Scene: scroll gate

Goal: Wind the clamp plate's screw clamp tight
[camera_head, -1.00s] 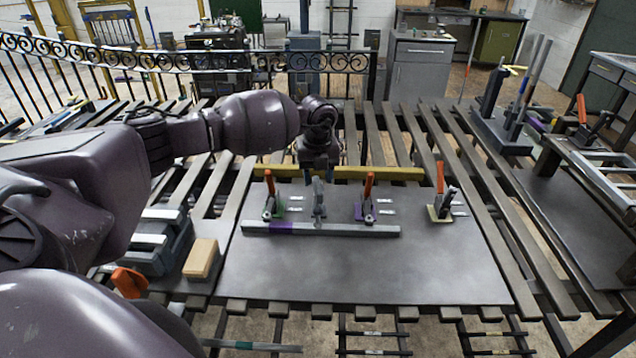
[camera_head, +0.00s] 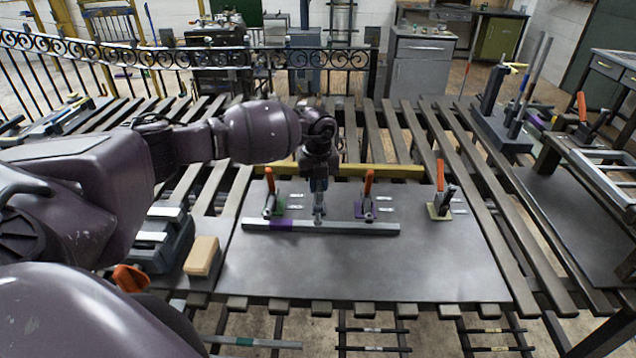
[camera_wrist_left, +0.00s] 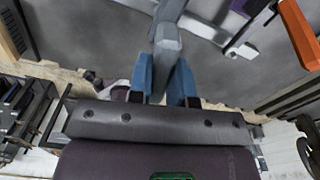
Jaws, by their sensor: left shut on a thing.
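The clamp plate (camera_head: 365,272) is a dark flat plate on the slatted table. A grey bar (camera_head: 345,228) with a purple band lies across its back part. The grey screw clamp (camera_head: 319,208) stands at the bar between a green-based toggle clamp (camera_head: 269,203) and a purple-based toggle clamp (camera_head: 367,205). My left gripper (camera_head: 319,186) points down over the screw clamp, its blue fingers shut on the clamp's grey upper part. In the left wrist view, the blue fingers (camera_wrist_left: 163,75) sit on both sides of this grey part (camera_wrist_left: 167,42). My right gripper is out of view.
A yellowish toggle clamp (camera_head: 441,205) with an orange handle stands at the plate's right. A tan block (camera_head: 202,257) sits left of the plate. A yellow bar (camera_head: 375,171) runs behind it. The plate's front half is clear.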

